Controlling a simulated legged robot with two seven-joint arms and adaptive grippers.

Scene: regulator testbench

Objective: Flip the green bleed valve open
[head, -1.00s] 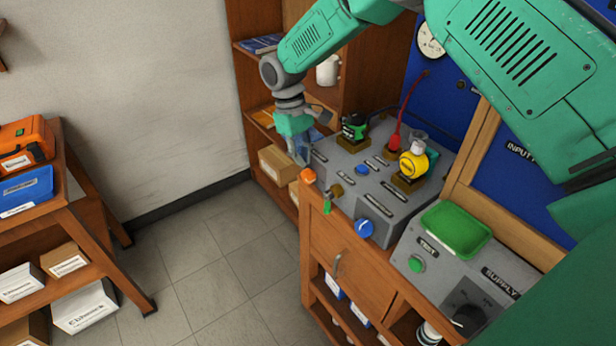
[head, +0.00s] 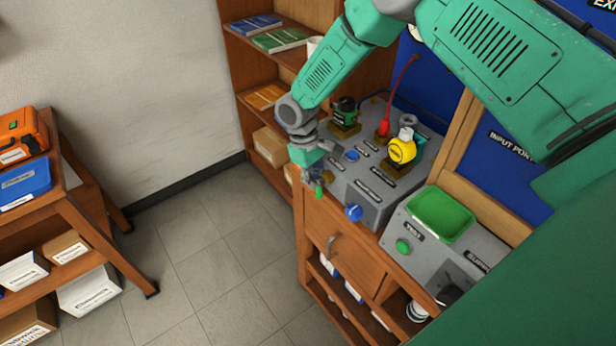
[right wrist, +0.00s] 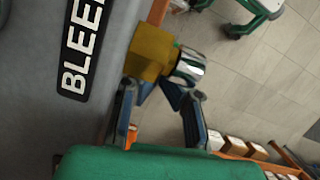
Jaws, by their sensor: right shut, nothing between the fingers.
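The bleed valve's green handle (head: 319,193) hangs at the front left edge of the grey testbench panel, just below my right gripper (head: 312,181). In the right wrist view, the valve's brass body (right wrist: 149,54) and a shiny metal end (right wrist: 188,67) sit beside the BLEED label (right wrist: 80,50). Only a small sliver of green shows there. My right gripper also shows in the right wrist view (right wrist: 160,90), its fingertips together close to the brass body, holding nothing. Whether they touch it I cannot tell. My left gripper is not in view.
A blue knob (head: 353,212), a yellow gauge (head: 402,150) and a black-green part (head: 344,112) stand on the panel (head: 372,207). A green tray (head: 441,215) is to the right. Open floor (head: 215,260) lies left of the cabinet.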

